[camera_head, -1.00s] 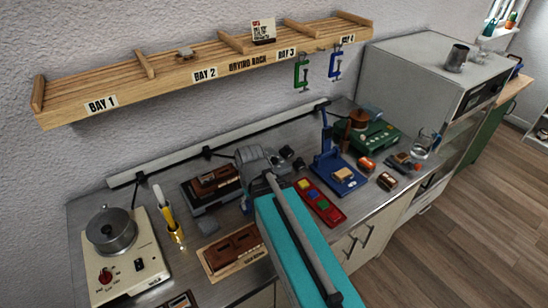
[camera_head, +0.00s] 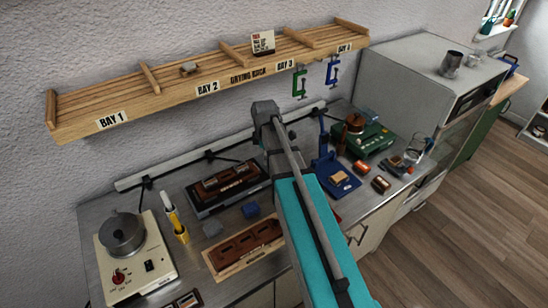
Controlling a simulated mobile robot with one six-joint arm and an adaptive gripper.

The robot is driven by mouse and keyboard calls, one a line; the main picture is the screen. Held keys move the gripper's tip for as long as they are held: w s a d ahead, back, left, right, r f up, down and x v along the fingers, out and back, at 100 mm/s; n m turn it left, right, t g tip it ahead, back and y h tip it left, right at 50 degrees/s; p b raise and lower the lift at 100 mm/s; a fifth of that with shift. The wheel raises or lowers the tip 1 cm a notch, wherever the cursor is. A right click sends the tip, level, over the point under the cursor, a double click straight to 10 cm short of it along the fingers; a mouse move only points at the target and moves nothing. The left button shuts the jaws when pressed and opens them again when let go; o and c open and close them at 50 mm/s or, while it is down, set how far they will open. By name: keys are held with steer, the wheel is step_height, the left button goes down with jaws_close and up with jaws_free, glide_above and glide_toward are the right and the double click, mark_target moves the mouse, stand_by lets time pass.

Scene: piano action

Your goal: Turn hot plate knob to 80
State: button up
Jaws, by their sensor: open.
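The hot plate (camera_head: 153,274) is a cream box at the left end of the metal counter. A grey lidded pot (camera_head: 122,235) sits on its top. Its red knob (camera_head: 118,278) is on the front left of the panel, with a black switch (camera_head: 149,266) to the right of it. The knob's pointer and scale are too small to read. My arm, with a teal link, rises from the lower right and ends in view at a grey joint over the back of the counter, well right of the hot plate. My gripper does not show.
Yellow-and-white tools (camera_head: 176,225) stand just right of the hot plate.

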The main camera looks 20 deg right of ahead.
steer(key=w+d+r+n+p, duration=0.2)
steer(key=w+d+r+n, duration=0.1)
steer(key=w+d+n, duration=0.2)
steer(key=shift+w+d+r+n+p, duration=0.2)
steer(key=shift+n+p, duration=0.15)
steer(key=shift+n, duration=0.15)
steer(key=shift+f, duration=0.15)
step_height(320, 180, down, 14)
steer(key=b, duration=1.3)
steer(key=shift+r+b, duration=0.2)
steer(key=shift+b, duration=0.2)
